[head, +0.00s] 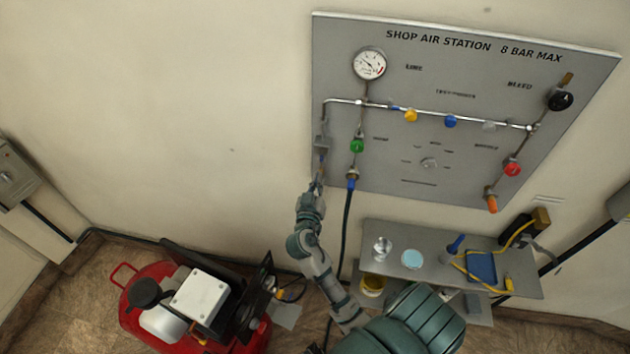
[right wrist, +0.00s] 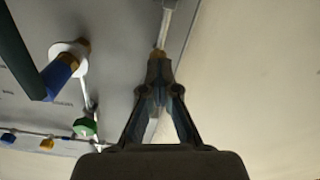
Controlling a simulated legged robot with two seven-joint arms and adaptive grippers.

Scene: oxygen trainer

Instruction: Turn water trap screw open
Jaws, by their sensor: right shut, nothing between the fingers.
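The water trap (head: 321,144) is a small grey body at the panel's left edge, hanging from the end of the chrome pipe. In the right wrist view its brass-coloured screw (right wrist: 158,53) shows at the end of the grey trap body (right wrist: 167,25). My right gripper (head: 319,183) is just below the trap in the head view. In the right wrist view its fingers (right wrist: 159,70) are together, with their tips right at the brass screw. I cannot tell whether they touch it. Nothing shows between the fingers. My left gripper is not in view.
The grey panel (head: 425,175) carries a gauge (head: 369,64), a green knob (head: 357,146) and several other coloured knobs. A dark hose (head: 346,222) hangs from a blue fitting (head: 351,182) close to the right of my gripper. A shelf (head: 525,283) and red compressor (head: 140,285) stand below.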

